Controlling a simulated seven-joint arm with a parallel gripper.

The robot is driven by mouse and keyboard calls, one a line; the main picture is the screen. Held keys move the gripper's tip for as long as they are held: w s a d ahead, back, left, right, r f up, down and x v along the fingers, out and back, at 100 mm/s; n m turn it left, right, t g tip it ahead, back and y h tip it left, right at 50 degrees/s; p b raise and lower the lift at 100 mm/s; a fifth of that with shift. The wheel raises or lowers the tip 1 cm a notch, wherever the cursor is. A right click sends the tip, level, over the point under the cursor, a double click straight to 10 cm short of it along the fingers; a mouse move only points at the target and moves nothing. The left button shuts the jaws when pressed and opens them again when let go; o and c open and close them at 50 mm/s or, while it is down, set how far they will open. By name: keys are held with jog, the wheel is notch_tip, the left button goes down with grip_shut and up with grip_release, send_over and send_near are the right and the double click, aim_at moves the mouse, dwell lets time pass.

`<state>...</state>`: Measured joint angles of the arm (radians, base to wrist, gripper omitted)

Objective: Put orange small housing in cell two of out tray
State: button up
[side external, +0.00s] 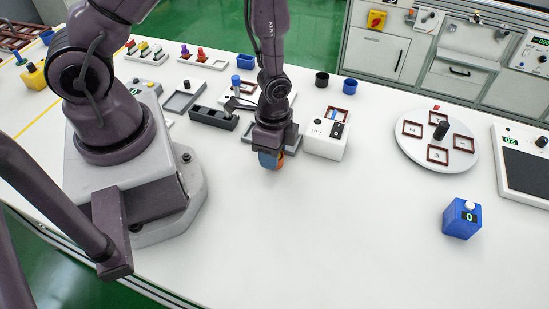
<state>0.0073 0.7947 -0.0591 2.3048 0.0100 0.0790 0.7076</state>
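My gripper (270,152) points down above the white table, near the middle. A small orange piece (279,160), which looks like the orange small housing, shows between its fingertips beside a blue-grey patch. The gripper appears shut on it, and most of the piece is hidden by the fingers. A grey tray (292,140) lies just behind the gripper, partly covered by it. I cannot read which one is the out tray.
A white box with a dark panel (325,147) stands close right of the gripper. Dark and blue cups (350,86) stand behind. The front middle table is clear.

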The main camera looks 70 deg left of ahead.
jog(key=shift+r, duration=0.15)
jog(key=shift+c, duration=0.3)
notch_tip(320, 180, up, 9)
jog(key=a, duration=0.9)
jog(key=shift+f, duration=4.35)
jog(key=shift+f, duration=0.1)
jog(key=o, duration=0.9)
jog(key=shift+o, duration=0.2)
